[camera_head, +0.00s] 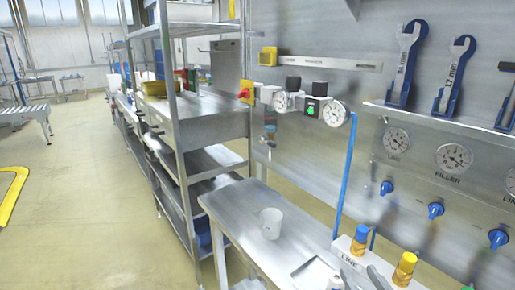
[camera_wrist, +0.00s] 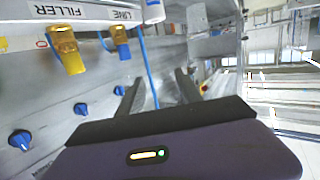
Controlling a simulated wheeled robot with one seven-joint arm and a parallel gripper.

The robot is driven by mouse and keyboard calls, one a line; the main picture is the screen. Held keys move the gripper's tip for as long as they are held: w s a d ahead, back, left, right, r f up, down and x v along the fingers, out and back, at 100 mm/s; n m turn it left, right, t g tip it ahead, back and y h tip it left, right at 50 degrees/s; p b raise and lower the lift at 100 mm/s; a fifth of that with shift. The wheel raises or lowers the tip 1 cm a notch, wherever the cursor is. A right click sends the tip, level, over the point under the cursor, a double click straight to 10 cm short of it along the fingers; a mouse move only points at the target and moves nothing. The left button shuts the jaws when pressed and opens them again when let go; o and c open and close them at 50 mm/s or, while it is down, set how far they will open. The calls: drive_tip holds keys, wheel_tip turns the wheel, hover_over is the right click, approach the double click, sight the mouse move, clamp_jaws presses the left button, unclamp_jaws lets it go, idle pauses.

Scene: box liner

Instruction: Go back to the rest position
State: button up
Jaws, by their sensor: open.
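My gripper (camera_wrist: 160,88) shows in the wrist view with its two dark fingers spread apart and nothing between them. Its body fills the bottom of that view. The fingers point past the brass fittings toward the grey steel panel and shelving. I cannot clearly make out my gripper in the head view.
A labelled block carries a blue-topped fitting (camera_head: 359,240) and a yellow-topped fitting (camera_head: 404,270), near a blue hose (camera_head: 345,175). Gauges, blue valves and wrenches (camera_head: 453,75) line the wall panel. A steel rack (camera_head: 185,130) stands left of the bench. Open floor (camera_head: 90,200) lies left.

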drive_tip(key=s+f, duration=0.4)
drive_tip(key=s, duration=1.3)
drive_tip(key=s+a+f+g, duration=0.1)
drive_tip(key=s+f, duration=0.3)
drive_tip(key=s, duration=1.4)
drive_tip(key=shift+s+f+m+h, duration=0.15)
drive_tip(key=shift+f+m+h, duration=0.05)
drive_tip(key=shift+m+h, duration=0.1)
